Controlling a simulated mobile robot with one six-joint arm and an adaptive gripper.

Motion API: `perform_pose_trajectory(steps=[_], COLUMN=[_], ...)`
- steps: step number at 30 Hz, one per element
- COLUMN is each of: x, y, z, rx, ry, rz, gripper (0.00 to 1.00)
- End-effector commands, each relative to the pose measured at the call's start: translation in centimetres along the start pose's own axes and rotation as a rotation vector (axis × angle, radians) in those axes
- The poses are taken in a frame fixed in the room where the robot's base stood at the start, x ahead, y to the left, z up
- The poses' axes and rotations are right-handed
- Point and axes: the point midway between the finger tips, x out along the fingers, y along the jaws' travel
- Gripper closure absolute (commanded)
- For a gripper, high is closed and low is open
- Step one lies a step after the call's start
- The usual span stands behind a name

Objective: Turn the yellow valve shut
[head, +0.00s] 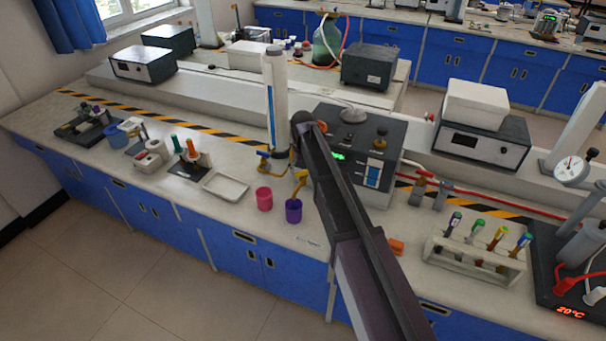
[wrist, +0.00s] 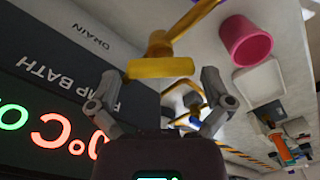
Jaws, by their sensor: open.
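The yellow valve (wrist: 160,68) shows in the wrist view as a short bar with a yellow stem (wrist: 192,24) running to the upper right. In the head view the yellow valve (head: 300,180) is on the front of the dark bath unit (head: 340,148), just above a purple cup (head: 293,211). My gripper (wrist: 160,76) is open, with one finger near each end of the bar. I see no clear contact with either finger. In the head view my arm hides the gripper and part of the bath unit.
A pink cup (head: 264,198) stands left of the purple one. A second yellow fitting with a blue part (head: 265,160) is left of the valve. A white tray (head: 225,186) lies further left; a test-tube rack (head: 475,258) stands right.

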Motion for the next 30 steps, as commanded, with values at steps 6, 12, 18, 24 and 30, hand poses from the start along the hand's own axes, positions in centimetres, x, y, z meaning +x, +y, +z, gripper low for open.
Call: perform_pose_trajectory(steps=[6,12,18,24,30], x=[0.37,0.34,0.34,0.34,0.34], y=[0.0,0.0,0.0,0.02,0.03], z=[0.0,0.01,0.01,0.0,0.0], rx=[0.0,0.0,0.0,0.001,0.023], ry=[0.0,0.0,0.0,0.0,0.0], rz=[0.0,0.0,0.0,0.001,0.001], gripper=[0.0,0.0,0.45,0.59,0.59])
